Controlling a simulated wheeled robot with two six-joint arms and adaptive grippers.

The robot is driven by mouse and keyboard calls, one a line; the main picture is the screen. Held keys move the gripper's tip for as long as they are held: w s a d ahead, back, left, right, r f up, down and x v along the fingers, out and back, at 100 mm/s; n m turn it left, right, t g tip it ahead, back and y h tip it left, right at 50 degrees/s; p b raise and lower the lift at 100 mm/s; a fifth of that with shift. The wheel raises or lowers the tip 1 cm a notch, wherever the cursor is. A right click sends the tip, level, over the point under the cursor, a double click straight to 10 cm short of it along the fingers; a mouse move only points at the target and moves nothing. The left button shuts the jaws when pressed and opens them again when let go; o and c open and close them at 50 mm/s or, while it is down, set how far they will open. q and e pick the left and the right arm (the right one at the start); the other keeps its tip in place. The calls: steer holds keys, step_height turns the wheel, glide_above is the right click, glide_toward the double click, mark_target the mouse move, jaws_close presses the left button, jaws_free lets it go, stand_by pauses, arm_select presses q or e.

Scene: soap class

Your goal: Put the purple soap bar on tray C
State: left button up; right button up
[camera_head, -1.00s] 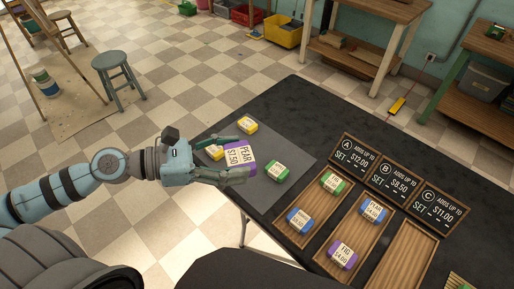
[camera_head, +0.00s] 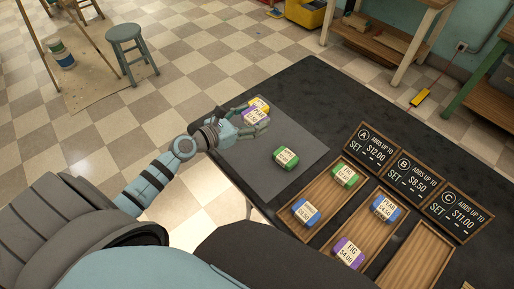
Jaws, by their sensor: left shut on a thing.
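Tray C (camera_head: 416,255) is the empty wooden tray at the right, below sign C (camera_head: 457,215). Another purple bar, labelled FIG (camera_head: 348,253), lies on tray B (camera_head: 372,236). My right gripper is not in view.
A green bar (camera_head: 286,158) lies alone on the grey mat (camera_head: 310,140). Tray A (camera_head: 325,190) holds a green and a blue bar; tray B also holds a blue bar (camera_head: 384,208). Price signs stand behind the trays.

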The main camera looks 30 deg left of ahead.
mark_target(252, 156)
arm_select(q)
step_height(252, 156, down, 17)
steer(key=b, duration=1)
steer(key=shift+s+r+b, duration=0.1)
steer(key=shift+r+b, duration=0.05)
steer(key=shift+b, duration=0.2)
steer(key=shift+a+r, duration=0.1)
steer(key=shift+r, duration=0.1)
steer(key=shift+f, duration=0.1)
steer(key=o, duration=0.8)
steer(key=shift+f, duration=0.15)
steer(key=o, duration=0.4)
